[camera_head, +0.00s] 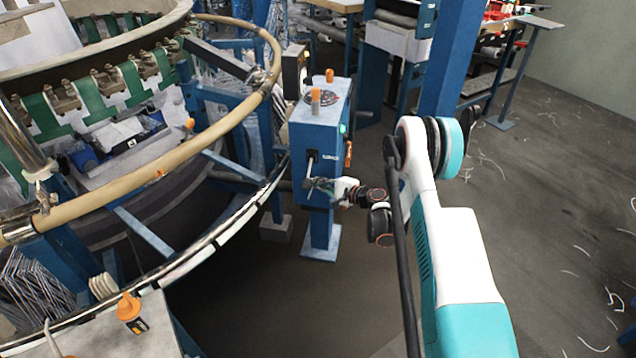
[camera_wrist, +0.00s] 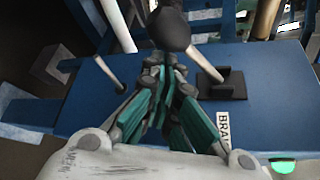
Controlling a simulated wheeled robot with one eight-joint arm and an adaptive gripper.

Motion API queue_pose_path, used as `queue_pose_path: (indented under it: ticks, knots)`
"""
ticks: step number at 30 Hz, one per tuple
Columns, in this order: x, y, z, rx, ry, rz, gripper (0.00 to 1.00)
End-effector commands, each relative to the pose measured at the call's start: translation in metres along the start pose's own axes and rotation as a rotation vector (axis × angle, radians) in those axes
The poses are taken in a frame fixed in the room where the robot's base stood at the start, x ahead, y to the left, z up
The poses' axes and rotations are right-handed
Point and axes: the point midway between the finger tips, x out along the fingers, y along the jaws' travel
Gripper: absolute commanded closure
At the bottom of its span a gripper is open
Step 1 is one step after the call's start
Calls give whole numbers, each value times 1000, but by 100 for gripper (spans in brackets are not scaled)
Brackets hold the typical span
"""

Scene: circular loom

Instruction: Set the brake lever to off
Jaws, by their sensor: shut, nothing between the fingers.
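The brake lever is a pale rod (camera_wrist: 208,65) rising from a black slotted plate (camera_wrist: 217,85) on the blue control box (camera_head: 318,125). Its dark round knob (camera_wrist: 170,28) is at the top of the wrist view. A partly hidden label reading "BRA" (camera_wrist: 223,128) is beside the plate. In the head view the lever rod (camera_head: 310,165) sticks out of the box's front.
A green lamp (camera_wrist: 283,166) is on the box. Orange knobs (camera_head: 316,97) stand on its top. The loom's large ring rail (camera_head: 215,130) curves close by on the left. Open floor (camera_head: 570,200) lies to the right. Another pale rod (camera_wrist: 96,65) shows left of my fingers.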

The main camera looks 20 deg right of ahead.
Motion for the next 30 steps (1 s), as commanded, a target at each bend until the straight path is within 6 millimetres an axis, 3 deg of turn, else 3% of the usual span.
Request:
queue_pose_path:
  ticks: [30]
  knots:
    - [-2,-10,4,252,-1,138,100]
